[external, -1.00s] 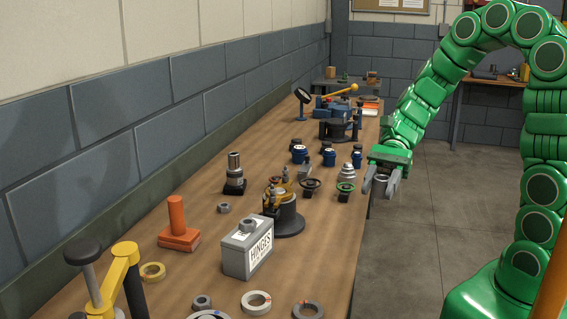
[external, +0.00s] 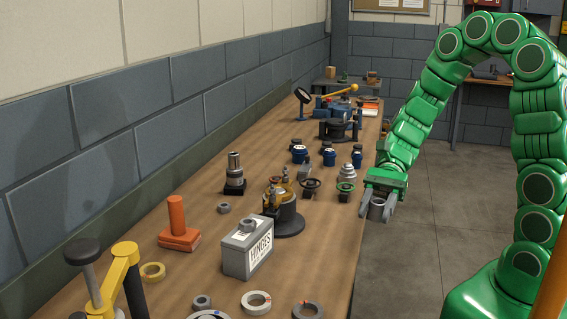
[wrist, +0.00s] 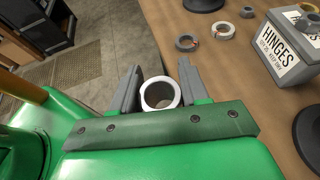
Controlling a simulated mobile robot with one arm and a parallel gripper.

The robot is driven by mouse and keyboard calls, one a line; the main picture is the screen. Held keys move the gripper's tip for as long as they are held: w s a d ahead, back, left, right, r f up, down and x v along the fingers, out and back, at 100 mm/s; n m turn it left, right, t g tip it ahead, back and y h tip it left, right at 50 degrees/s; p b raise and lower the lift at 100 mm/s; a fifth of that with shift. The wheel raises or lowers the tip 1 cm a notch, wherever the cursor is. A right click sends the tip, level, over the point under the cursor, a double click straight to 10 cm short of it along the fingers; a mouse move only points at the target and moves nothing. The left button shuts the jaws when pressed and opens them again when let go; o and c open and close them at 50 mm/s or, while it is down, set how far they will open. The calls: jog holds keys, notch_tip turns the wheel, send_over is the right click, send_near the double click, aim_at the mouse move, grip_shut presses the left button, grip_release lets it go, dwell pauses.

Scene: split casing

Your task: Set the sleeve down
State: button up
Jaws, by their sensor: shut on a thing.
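The sleeve (external: 377,209) is a short grey metal tube, held upright between the fingers of my gripper (external: 378,205). In the wrist view the sleeve (wrist: 160,94) shows its bright ring-shaped upper end and open bore. My gripper (wrist: 160,92) is shut on it, with one grey finger on each side. In the external view the sleeve hangs beside the right edge of the workbench (external: 325,240), with the floor behind it. The sleeve's lower end looks clear of any surface.
A grey box marked HINGES (external: 247,247) stands on the bench, with a dark round-based fixture (external: 285,212) behind it. Several loose rings, such as a white one (external: 256,302), lie near the front. Bare wood shows right of the box.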

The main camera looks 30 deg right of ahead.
aim_at(319, 257)
jog(key=w+a+f, duration=0.4)
jog(key=w+f, duration=0.1)
jog(key=w+a+f, duration=0.2)
jog(key=w+a, duration=0.1)
jog(key=shift+w+f, duration=0.2)
jog(key=shift+f, duration=0.05)
jog(key=shift+w+a+f, duration=0.3)
jog(key=shift+w+f, duration=0.05)
jog(key=shift+f, duration=0.15)
jog(key=shift+w+a+f, duration=0.25)
jog(key=shift+w+f, duration=0.05)
jog(key=shift+f, duration=1.65)
jog(key=o, duration=1.2)
jog(key=shift+f, duration=0.1)
jog(key=shift+c, duration=0.2)
jog(key=v, duration=1.2)
